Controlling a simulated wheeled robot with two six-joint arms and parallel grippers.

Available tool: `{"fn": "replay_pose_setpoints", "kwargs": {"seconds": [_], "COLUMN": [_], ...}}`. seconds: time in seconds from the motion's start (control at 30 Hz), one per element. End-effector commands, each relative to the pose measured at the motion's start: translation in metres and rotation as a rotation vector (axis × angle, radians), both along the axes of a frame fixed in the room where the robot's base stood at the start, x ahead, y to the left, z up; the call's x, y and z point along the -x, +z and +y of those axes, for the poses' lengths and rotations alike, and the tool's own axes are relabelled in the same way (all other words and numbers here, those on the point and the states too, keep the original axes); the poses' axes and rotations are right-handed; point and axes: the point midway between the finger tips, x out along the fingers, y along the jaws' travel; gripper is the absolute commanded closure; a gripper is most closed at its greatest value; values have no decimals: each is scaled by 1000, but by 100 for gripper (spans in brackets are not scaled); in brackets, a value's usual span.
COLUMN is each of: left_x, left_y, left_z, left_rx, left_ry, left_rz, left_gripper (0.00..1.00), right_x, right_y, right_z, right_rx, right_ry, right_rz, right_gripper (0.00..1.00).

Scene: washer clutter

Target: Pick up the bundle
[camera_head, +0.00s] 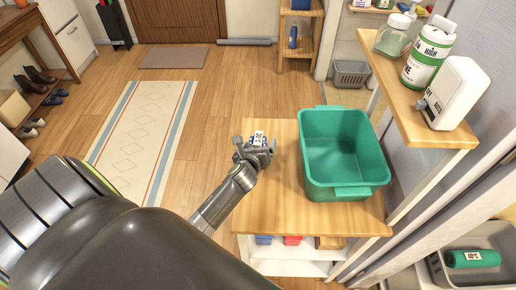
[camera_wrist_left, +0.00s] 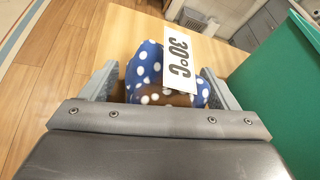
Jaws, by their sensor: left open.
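The bundle (camera_wrist_left: 145,68) is blue with white dots and carries a white label (camera_wrist_left: 180,52) reading "30°C". It lies on the wooden table (camera_head: 270,205), left of the green tub. In the head view the bundle (camera_head: 258,138) is partly hidden by my gripper. My left gripper (camera_head: 254,148) is open, low over the table. In the left wrist view the gripper's fingers (camera_wrist_left: 160,88) stand on either side of the bundle, with small gaps visible. My right gripper is not in view.
The green tub (camera_head: 343,190) stands close to the right of the bundle. A shelf (camera_head: 398,97) at the upper right holds a jar, a white-green bottle (camera_head: 428,55) and a white container (camera_head: 455,95). A grey basket (camera_head: 440,270) with a green roll (camera_head: 472,259) is at the lower right.

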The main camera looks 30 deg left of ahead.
Motion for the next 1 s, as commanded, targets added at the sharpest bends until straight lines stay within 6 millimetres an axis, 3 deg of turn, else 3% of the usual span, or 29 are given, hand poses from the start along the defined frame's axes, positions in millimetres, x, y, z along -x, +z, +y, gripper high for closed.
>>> {"fn": "replay_pose_setpoints", "kwargs": {"seconds": [0.17, 0.57, 0.83, 1.0], "left_x": [0, 0, 0, 0], "left_y": [0, 0, 5, 33], "left_z": [0, 0, 0, 0], "left_rx": [0, 1, 1, 0], "left_ry": [0, 0, 1, 0], "left_rz": [0, 1, -1, -4], "left_gripper": [18, 68, 68, 68], "right_x": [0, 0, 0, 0], "right_y": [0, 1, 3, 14], "right_z": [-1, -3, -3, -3], "right_rx": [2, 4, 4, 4], "right_ry": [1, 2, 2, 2], "right_rz": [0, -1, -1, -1], "right_gripper": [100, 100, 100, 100]}}
